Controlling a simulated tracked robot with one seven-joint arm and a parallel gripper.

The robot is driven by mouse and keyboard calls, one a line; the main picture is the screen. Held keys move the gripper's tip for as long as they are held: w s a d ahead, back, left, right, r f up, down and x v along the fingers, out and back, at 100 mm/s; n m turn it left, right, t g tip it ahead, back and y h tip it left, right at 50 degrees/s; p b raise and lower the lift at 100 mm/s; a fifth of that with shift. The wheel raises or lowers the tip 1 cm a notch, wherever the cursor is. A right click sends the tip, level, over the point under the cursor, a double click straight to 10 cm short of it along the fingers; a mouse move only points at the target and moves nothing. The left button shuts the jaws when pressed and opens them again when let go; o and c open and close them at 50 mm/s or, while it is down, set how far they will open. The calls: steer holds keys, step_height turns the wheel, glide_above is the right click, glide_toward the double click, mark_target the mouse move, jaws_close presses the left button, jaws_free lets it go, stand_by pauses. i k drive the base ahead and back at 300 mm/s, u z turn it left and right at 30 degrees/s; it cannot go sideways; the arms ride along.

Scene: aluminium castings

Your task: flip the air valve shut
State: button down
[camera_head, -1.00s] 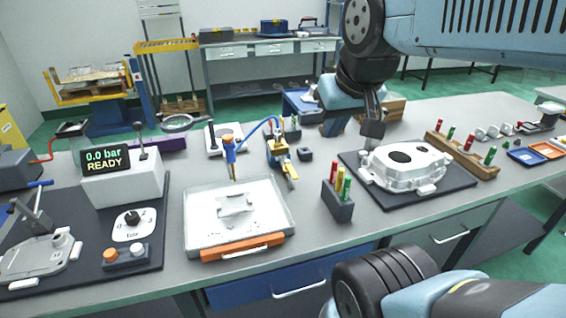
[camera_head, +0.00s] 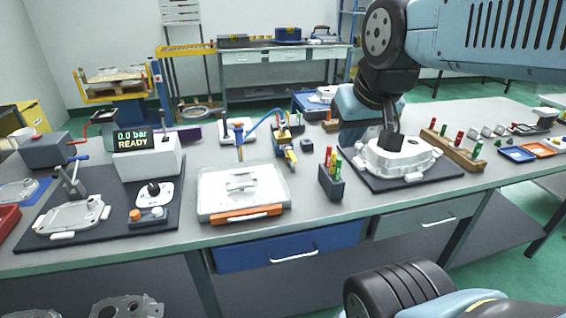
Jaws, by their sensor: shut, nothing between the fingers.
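What looks like the air valve (camera_head: 285,148) is a small fitting with a yellow lever, standing at the back middle of the bench. The lever points toward the front of the bench; whether that is open or shut I cannot tell. My gripper (camera_head: 391,141) is shut and empty, well to the right of the valve. Its dark tip is over a white aluminium casting (camera_head: 411,159); whether it touches the casting I cannot tell.
A white box reading "0.0 bar READY" (camera_head: 150,162) stands left of a white tray with orange front (camera_head: 215,206). A dark holder with coloured pins (camera_head: 332,187) stands between the tray and the casting. A wooden pin rail (camera_head: 458,153) lies right.

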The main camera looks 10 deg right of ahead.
mark_target(289, 150)
steer(key=u, duration=1.4)
steer(key=k, duration=0.9)
steer(key=z, duration=1.35)
steer(key=i, duration=0.95)
